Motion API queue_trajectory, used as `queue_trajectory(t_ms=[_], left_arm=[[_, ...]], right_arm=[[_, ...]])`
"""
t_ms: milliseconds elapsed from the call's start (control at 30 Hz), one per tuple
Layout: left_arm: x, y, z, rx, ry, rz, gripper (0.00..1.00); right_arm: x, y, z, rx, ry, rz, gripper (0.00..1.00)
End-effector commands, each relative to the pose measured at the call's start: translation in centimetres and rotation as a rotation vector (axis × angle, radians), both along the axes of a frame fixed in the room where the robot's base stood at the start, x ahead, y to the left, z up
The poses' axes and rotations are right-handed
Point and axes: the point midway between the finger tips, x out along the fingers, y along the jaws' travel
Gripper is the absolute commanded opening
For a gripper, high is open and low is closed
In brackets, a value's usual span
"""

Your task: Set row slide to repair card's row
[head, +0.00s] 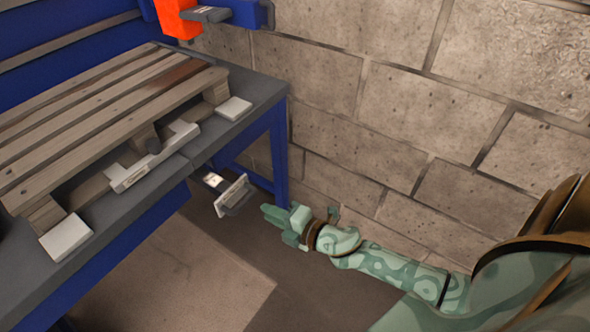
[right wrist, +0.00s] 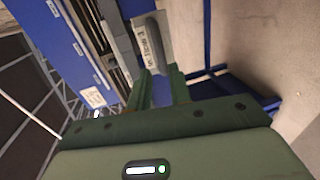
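My right gripper (head: 272,213) is out past the bench's right end, apart from the strip. In the right wrist view its two green fingers (right wrist: 160,90) are apart with nothing between them; a grey part with a dark rounded piece and small lettering (right wrist: 150,42) shows beyond the tips. I cannot make out a repair card for certain. My left gripper is not in view.
The wooden pallet (head: 90,105) lies on a grey-topped blue bench (head: 240,130). A small bracket with a pale plate (head: 232,194) juts out below the bench edge, just left of my right gripper. A block wall (head: 400,110) stands behind. An orange and blue unit (head: 180,18) hangs above.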

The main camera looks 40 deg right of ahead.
Motion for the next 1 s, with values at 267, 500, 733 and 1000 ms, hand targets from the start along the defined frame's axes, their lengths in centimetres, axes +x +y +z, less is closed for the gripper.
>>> queue_trajectory(t_ms=[267,500,733,1000], left_arm=[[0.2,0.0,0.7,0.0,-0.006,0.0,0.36],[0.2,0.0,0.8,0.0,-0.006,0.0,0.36],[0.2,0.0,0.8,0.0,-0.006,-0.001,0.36],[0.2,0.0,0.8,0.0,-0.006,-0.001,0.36]], right_arm=[[-5.3,-1.9,1.2,0.0,0.001,-0.001,0.2],[-6.4,-2.3,1.4,0.0,0.0,-0.001,0.2],[-6.4,-2.3,1.4,0.0,0.0,-0.001,0.2],[-6.3,-2.3,1.4,0.008,0.004,-0.004,0.2]])
